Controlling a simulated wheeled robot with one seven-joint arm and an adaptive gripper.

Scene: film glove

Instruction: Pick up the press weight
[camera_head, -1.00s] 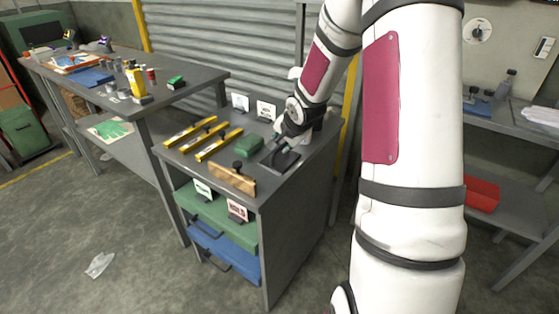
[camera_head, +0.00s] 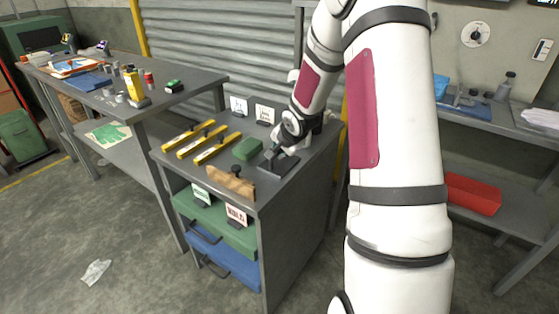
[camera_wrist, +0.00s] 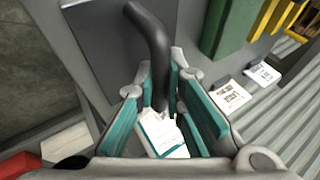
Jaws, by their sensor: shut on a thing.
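The press weight (camera_head: 279,165) is a dark flat block with a black handle, on the front right of the grey workbench top (camera_head: 320,150). In the head view my gripper (camera_head: 273,152) is over it, at the handle. In the wrist view, the teal-padded fingers of my gripper (camera_wrist: 163,100) are on either side of the black curved handle of the press weight (camera_wrist: 152,40), shut on it. A small white tag (camera_wrist: 163,133) shows between the fingers. The block appears to rest on the bench; the wrist view does not show a clear gap.
A green block (camera_head: 247,148) lies just left of the weight. A wooden piece (camera_head: 231,184) stands at the front edge. White cards (camera_head: 264,115) stand at the back, before the corrugated shutter.

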